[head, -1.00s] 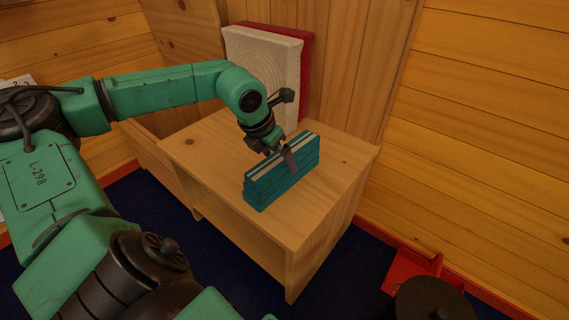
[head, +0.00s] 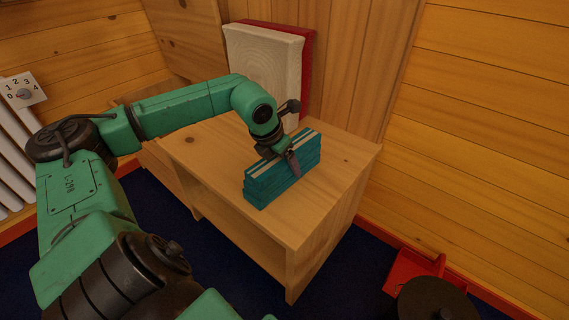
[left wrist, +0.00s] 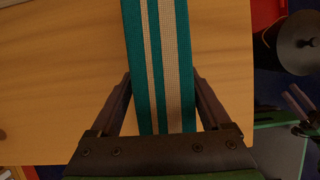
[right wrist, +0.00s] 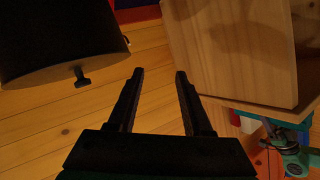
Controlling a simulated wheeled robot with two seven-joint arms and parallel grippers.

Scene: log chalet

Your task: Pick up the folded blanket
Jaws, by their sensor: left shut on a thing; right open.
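The folded blanket (head: 283,179) is teal with cream stripes along its top. It stands as a narrow block on the wooden bench (head: 215,165), near its front right part. My left gripper (head: 292,162) is over the blanket from above, with a finger down each long side, shut on it. In the left wrist view the blanket (left wrist: 158,60) runs between the two fingers (left wrist: 160,105). I cannot tell whether its underside is clear of the bench top. My right gripper (right wrist: 156,85) is open and empty, away from the blanket, and shows only in the right wrist view.
A cream cushion (head: 262,72) and a red one (head: 308,75) lean on the wall behind the bench. A red dustpan-like thing (head: 408,270) and a dark round lidded container (head: 432,300) stand on the floor at right. The bench's right end is bare.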

